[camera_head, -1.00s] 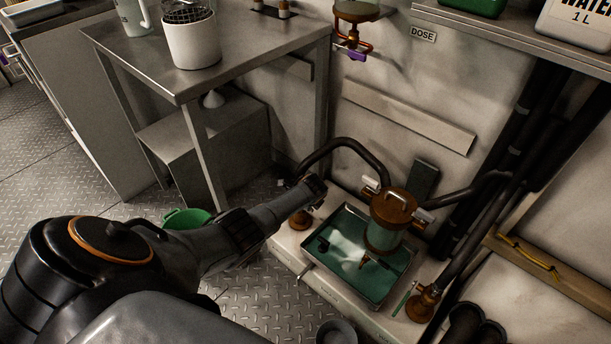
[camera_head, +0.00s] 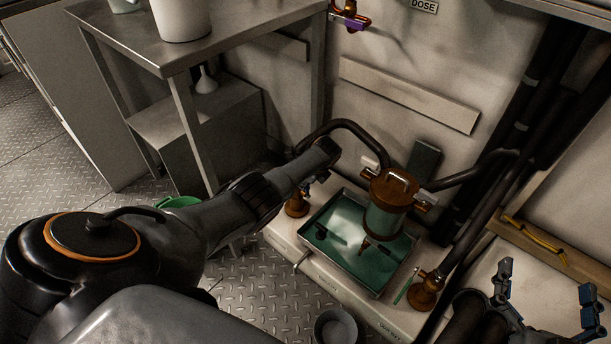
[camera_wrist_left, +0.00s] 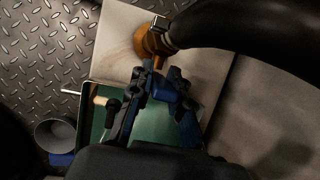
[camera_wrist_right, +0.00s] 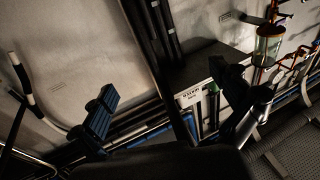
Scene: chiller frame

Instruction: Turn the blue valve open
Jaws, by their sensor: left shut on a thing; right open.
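My left gripper (camera_wrist_left: 160,88) is shut on a blue valve handle (camera_wrist_left: 164,97), which shows between its two fingers in the left wrist view. Beside it is a brass fitting (camera_wrist_left: 152,40) with a dark hose. In the head view this brass fitting (camera_head: 297,204) stands at the left corner of the white plinth, and my left wrist and forearm hide the blue handle. How far the valve is turned cannot be told. My right gripper (camera_head: 546,277) is open and empty at the lower right, with its fingers wide apart; they also show in the right wrist view (camera_wrist_right: 170,95).
A steel tray (camera_head: 317,213) with green liquid sits on the plinth under a brass-capped glass vessel (camera_head: 388,202). A second brass fitting (camera_head: 424,292) stands at right. A steel table (camera_head: 225,30) is at back left, and a grey cup (camera_head: 336,327) is in front.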

